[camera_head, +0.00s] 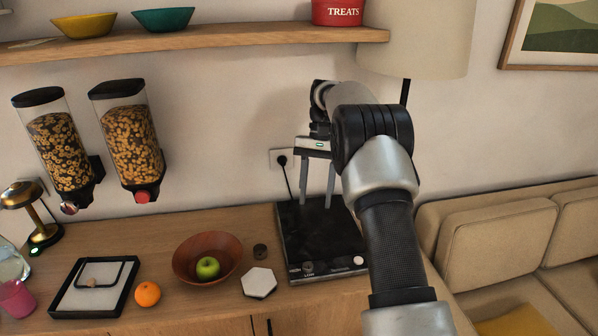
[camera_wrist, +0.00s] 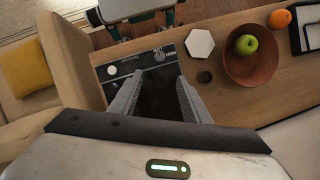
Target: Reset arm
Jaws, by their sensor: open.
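My gripper (camera_head: 317,178) is open and empty. It hangs above the black cooktop (camera_head: 311,236), fingers pointing down. In the wrist view my gripper (camera_wrist: 158,95) has its two grey fingers spread apart, with the cooktop (camera_wrist: 153,92) below and between them. My arm reaches in from the lower right in the head view and hides the cooktop's right side. Nothing is between the fingers.
A brown bowl (camera_head: 190,270) with a green apple (camera_head: 208,267) stands left of the cooktop, near a white hexagonal coaster (camera_head: 259,283) and an orange (camera_head: 147,293). A wooden shelf (camera_head: 230,40) and cereal dispensers (camera_head: 127,135) are on the wall. A lampshade (camera_head: 418,40) and sofa (camera_head: 495,240) are right.

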